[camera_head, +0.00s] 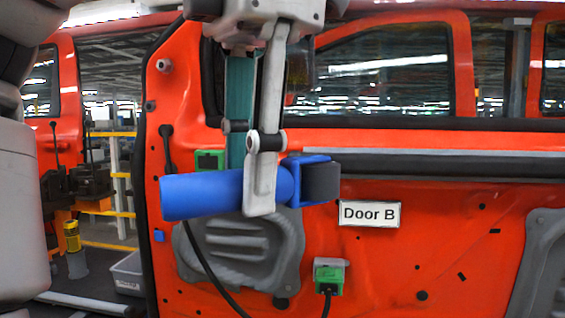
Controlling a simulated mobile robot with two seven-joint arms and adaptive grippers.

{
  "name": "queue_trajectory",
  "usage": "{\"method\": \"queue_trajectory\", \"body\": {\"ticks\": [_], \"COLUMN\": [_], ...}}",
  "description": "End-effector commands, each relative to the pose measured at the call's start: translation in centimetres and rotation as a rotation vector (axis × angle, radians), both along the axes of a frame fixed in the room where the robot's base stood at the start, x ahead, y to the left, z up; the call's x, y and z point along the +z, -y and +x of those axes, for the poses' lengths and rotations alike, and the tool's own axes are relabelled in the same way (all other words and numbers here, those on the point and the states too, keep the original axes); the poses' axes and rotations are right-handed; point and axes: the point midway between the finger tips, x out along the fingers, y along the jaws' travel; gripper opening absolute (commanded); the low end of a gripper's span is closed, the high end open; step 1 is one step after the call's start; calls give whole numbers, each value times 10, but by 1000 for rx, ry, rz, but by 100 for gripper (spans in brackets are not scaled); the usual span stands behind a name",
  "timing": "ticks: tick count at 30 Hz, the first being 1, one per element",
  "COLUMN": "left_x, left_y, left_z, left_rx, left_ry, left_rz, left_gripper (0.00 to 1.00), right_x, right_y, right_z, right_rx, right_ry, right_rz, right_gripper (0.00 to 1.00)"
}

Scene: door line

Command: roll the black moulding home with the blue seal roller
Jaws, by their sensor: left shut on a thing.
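The seal roller (205,194) has a thick blue handle, a blue fork and a dark grey wheel at its right end. My left gripper (260,200) comes down from the top and is shut on the blue handle near the fork. The roller lies roughly level in front of the red door, with its wheel just below the left end of the moulding line. The black moulding (450,166) runs along the door below the window, from the roller toward the right edge. Its left end is near or behind the gripper and roller. My right gripper is not in view.
The red door (400,255) carries a "Door B" label (370,213), a green connector (330,275) with a black cable and a grey panel (240,245). Another green connector (210,160) sits left of the gripper. A grey bin (127,272) stands at lower left.

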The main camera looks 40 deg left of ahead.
Motion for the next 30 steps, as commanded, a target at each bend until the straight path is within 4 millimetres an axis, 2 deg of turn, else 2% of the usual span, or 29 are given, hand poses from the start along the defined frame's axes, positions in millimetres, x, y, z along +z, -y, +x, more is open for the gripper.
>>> {"method": "queue_trajectory", "body": {"ticks": [18, 30], "left_x": [0, 0], "left_y": [-25, -29], "left_z": [42, 48], "left_rx": [1, 1], "left_ry": [2, 2], "left_rz": [-2, -2], "left_gripper": [0, 0], "right_x": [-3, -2], "right_y": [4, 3], "right_z": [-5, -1], "right_rx": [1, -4], "right_ry": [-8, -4], "right_rz": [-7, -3], "right_gripper": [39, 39]}}
